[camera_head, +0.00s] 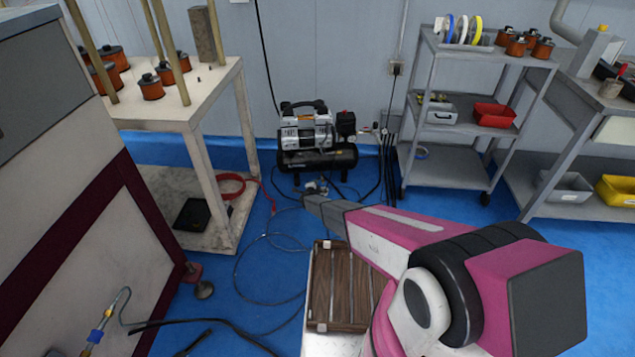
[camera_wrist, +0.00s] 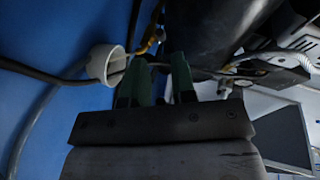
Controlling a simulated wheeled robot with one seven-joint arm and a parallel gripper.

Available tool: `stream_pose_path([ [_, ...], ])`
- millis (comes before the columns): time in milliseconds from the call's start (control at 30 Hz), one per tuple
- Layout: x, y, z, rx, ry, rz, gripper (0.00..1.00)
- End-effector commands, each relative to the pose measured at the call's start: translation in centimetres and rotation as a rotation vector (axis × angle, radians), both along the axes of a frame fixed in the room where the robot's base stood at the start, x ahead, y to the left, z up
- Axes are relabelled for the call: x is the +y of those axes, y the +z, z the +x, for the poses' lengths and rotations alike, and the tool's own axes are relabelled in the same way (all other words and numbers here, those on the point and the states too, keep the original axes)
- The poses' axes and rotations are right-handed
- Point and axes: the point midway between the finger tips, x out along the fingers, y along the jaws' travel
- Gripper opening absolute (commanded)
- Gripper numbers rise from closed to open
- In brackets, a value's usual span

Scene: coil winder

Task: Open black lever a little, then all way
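The black lever cannot be clearly made out in either view. In the head view, small fittings (camera_head: 318,186) stick out at the front of the air compressor (camera_head: 308,138), just above the tip of my gripper (camera_head: 313,203). In the wrist view, the two green fingers of my gripper (camera_wrist: 160,74) stand apart, with a dark gap and nothing clearly held between them. A brass fitting (camera_wrist: 150,44) lies just beyond the fingertips. A white round gauge (camera_wrist: 106,64) is close to the left finger. The black tank (camera_wrist: 215,30) is beyond the right finger.
Hoses run over the blue floor (camera_head: 262,262) around the compressor. A wooden slatted crate (camera_head: 340,290) is below my arm. A bench (camera_head: 215,85) stands left, a grey trolley (camera_head: 455,165) right. In the wrist view, a dark hose (camera_wrist: 40,72) reaches the gauge area.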

Motion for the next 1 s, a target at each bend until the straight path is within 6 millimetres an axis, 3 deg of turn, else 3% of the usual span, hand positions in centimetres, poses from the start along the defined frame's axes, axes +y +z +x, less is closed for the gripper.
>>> stream_pose_path([
  [100, -0.3, -0.8, 2.5, 0.000, -0.001, 0.001, 0.24],
  [333, -0.8, -1.5, 5.3, 0.000, 0.001, 0.000, 0.24],
  [667, -1.0, -1.5, 5.6, 0.001, 0.002, 0.000, 0.24],
  [733, -0.9, -1.5, 5.6, 0.001, 0.002, 0.000, 0.02],
  [1000, -1.0, -1.5, 5.5, 0.001, 0.006, 0.000, 0.00],
])
